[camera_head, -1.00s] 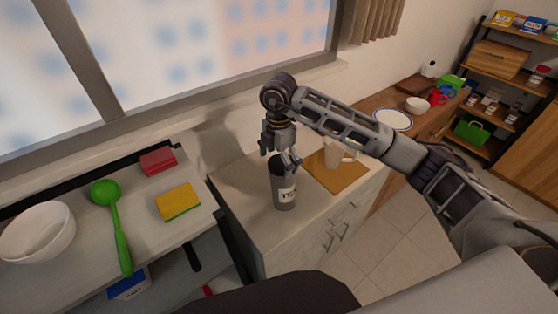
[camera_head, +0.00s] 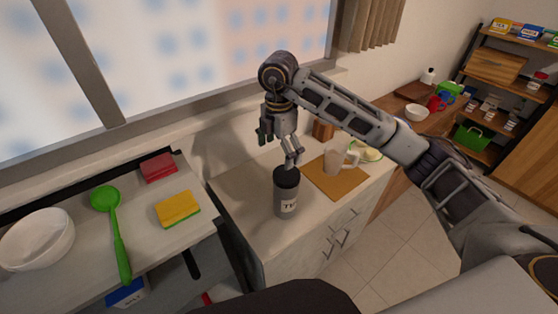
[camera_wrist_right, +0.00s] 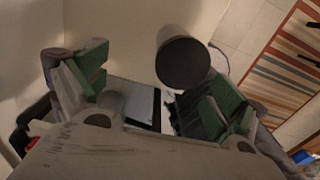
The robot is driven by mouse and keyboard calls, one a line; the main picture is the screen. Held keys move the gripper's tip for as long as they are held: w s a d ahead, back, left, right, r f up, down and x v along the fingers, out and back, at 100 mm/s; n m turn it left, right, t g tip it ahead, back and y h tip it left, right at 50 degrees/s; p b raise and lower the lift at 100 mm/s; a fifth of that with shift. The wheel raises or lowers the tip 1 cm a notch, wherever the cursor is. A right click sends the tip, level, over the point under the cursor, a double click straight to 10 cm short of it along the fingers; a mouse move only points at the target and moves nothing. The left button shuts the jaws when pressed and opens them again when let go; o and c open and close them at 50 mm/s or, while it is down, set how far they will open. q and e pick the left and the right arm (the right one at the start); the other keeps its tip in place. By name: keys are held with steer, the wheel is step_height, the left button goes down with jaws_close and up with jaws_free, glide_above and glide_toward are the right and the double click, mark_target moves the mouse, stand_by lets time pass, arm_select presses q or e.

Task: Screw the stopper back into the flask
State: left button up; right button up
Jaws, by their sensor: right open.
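The grey flask (camera_head: 286,198) with a white label stands upright on the counter in the head view. Its top is dark. In the right wrist view the flask (camera_wrist_right: 182,62) shows from above as a dark round top. I cannot tell whether that is a seated stopper or the open mouth; no separate stopper shows. My right gripper (camera_head: 291,162) is open and empty, just above the flask. Its green-padded fingers are spread apart in the wrist view (camera_wrist_right: 158,88), with the flask's top beyond and between them. My left gripper is not in view.
A wooden board (camera_head: 338,182) with a light mug (camera_head: 334,160) lies right of the flask. A yellow sponge (camera_head: 178,209), red sponge (camera_head: 158,167), green ladle (camera_head: 115,230) and white bowl (camera_head: 38,238) are on the left counter. The window wall stands behind.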

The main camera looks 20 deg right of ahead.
mark_target(279, 167)
steer(key=shift+r, duration=2.7)
